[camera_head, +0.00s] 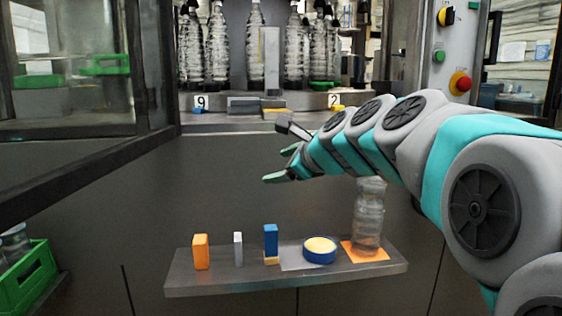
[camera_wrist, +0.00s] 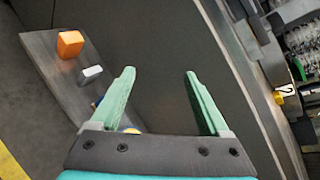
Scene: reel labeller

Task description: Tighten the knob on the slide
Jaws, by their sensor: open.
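My gripper (camera_head: 281,165) is open and empty in front of the dark machine panel, above the small shelf and below the machine's ledge. In the wrist view its two green fingers (camera_wrist: 160,73) stand wide apart with only the plain panel between them. On the ledge, a low grey block (camera_head: 242,106) that may be the slide sits between the number plates 9 (camera_head: 201,101) and 2 (camera_head: 335,100). I cannot tell which part is the knob; my arm and gripper hide some of the ledge.
The shelf (camera_head: 188,284) holds an orange block (camera_head: 200,251), a grey block (camera_head: 238,249), a blue block (camera_head: 271,239), a blue-and-yellow reel (camera_head: 320,250) and a clear bottle (camera_head: 368,216). Several bottles stand behind the ledge. An open door (camera_head: 75,160) is at left.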

